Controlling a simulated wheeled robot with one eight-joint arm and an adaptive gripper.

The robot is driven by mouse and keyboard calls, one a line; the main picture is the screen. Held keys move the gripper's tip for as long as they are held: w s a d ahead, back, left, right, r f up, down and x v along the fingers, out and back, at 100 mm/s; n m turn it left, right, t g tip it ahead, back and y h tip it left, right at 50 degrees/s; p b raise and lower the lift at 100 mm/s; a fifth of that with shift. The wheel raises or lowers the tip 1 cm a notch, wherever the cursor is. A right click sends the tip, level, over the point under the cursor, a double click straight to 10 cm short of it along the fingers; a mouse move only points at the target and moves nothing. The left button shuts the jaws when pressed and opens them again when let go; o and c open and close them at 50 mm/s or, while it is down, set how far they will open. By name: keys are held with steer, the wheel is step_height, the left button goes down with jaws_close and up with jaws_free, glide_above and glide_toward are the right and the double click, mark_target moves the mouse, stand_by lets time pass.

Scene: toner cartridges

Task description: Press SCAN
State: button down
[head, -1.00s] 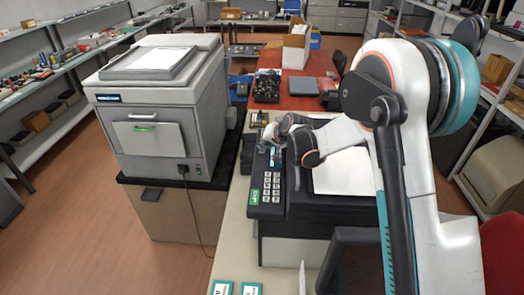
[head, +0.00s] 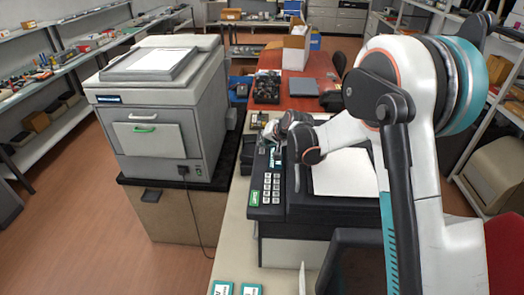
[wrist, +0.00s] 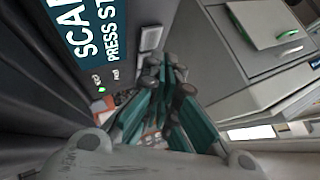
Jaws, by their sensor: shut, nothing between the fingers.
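The black copier panel (head: 268,212) stands on the pale table, with a white-keyed keypad (head: 271,188) and a green START key (head: 254,197). Its small screen (head: 275,157) is partly hidden by my arm in the head view. In the wrist view a dark teal screen (wrist: 95,28) reads "SCA…" and "PRESS ST…", cut off at the edge. A pale square button (wrist: 151,38) sits beside it, close to my fingertips. My gripper (wrist: 166,68) is shut and empty over the panel; whether it touches anything cannot be told. No key labelled SCAN is readable.
A large grey copier (head: 157,110) stands on a cabinet to the left. A white sheet (head: 343,172) lies on the black machine. Two teal-edged cards (head: 236,288) lie at the table's near edge. A red table (head: 300,95) is behind.

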mark_target(264, 150)
steer(key=shift+r+p, duration=1.1)
steer(key=shift+r, duration=1.4)
steer(key=shift+f, duration=0.1)
